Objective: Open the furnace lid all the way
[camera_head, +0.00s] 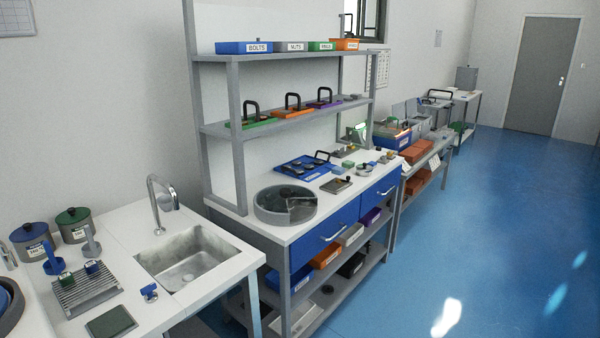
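I cannot tell for sure which thing is the furnace or how its lid stands. Small box-shaped devices, including a blue one (391,137) and grey ones (412,113), stand toward the far end of the row of benches. A dark handle-like bar (436,93) shows beyond them, too small to read clearly. Neither of my grippers is in view.
A white-topped bench (232,221) with a round grey bowl (270,207) stands in the middle, under shelves with labelled bins (245,48). A sink (190,262) is at the front left. Blue floor (480,220) is clear on the right, up to a grey door (540,75).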

